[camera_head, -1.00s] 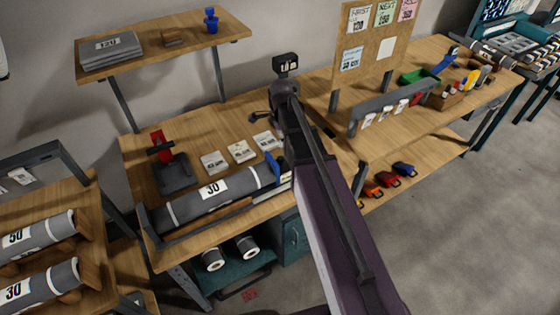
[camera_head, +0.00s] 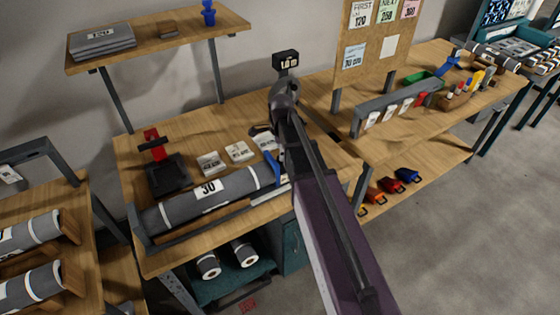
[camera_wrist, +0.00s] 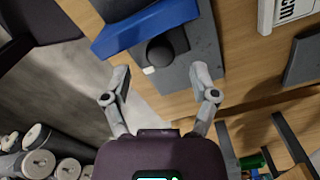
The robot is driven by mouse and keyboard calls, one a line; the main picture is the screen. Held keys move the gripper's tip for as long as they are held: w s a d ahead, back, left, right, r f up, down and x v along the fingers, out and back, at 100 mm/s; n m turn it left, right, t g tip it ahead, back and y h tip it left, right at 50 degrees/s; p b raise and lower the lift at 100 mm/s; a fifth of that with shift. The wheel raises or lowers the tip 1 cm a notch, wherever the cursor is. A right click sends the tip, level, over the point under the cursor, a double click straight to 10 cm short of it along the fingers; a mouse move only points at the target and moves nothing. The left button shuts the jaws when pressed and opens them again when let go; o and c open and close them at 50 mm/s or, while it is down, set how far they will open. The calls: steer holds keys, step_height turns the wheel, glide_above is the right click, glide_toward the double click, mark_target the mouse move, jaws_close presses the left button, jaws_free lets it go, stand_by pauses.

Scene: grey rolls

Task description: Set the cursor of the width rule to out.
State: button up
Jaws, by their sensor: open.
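In the wrist view my gripper (camera_wrist: 160,97) is open and empty, its fingers spread below a black round knob (camera_wrist: 161,51) with a small white mark. The knob sits on a grey plate (camera_wrist: 203,48) beside a blue bar (camera_wrist: 145,25). I cannot tell for sure whether this knob is the rule's cursor. In the head view a blue upright part (camera_head: 272,167) stands at the right end of the grey roll marked 30 (camera_head: 228,188). A wooden strip (camera_head: 212,214) runs along the roll's front. My arm hides the area to the right, and no out mark is readable.
White cards (camera_head: 240,151) and a red-handled tool (camera_head: 154,147) lie behind the roll. A rack of rolls (camera_head: 30,235) is at left. Blue, red and orange items (camera_head: 390,184) sit on the lower right shelf.

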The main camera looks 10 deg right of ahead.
steer(key=shift+f+b, duration=1.05)
steer(key=shift+f, duration=0.35)
jaws_close()
